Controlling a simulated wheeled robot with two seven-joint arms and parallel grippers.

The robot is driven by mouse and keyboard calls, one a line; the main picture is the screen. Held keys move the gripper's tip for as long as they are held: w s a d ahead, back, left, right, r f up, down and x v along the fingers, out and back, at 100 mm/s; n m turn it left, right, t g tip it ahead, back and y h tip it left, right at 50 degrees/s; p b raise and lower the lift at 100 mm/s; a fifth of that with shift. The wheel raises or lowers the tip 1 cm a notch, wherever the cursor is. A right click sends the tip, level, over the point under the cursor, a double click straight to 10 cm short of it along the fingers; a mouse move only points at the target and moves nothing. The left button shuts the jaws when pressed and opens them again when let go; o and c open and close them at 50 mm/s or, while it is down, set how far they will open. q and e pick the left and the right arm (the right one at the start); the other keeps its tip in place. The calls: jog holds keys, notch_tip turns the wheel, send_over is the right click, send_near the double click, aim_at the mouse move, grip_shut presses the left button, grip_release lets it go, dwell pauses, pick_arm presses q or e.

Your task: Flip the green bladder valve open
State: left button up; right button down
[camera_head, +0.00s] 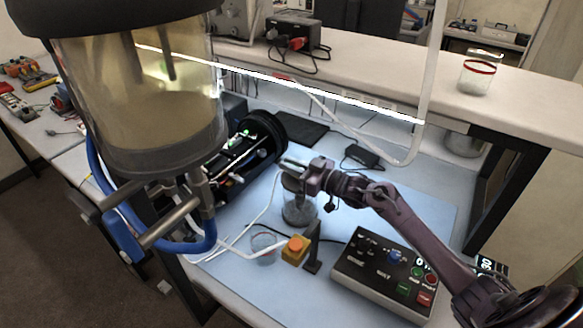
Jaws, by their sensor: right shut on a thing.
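I cannot make out a green valve for certain. Small green spots (245,132) show inside the open black cylinder (268,134), which lies tilted with electronics in it. My right gripper (296,172) reaches in from the right and is shut at the top of a clear jar (299,210), which stands or hangs low over the blue mat; its base contact is hard to tell. The fingertips are small and partly merge with the jar's rim. The gripper is to the right of the black cylinder, apart from it. My left gripper is out of view.
A large clear tank (140,110) with pipes and a blue hose (205,245) fills the near left. A control box (385,270), an orange button (296,245) and a small clear cup (263,247) are on the mat (430,208). A white tube (432,85) hangs at the back.

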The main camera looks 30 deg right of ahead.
jog(key=c, duration=1.4)
grip_release()
jog(key=shift+c, duration=0.2)
jog(key=shift+s, duration=0.1)
jog(key=shift+s+d, duration=0.1)
jog(key=shift+d, duration=0.05)
jog(key=b+v, duration=0.2)
jog(key=v, duration=0.4)
jog(key=shift+f, duration=0.1)
jog(key=shift+s+d, duration=0.3)
jog(key=shift+s, duration=0.25)
jog(key=shift+r, duration=0.25)
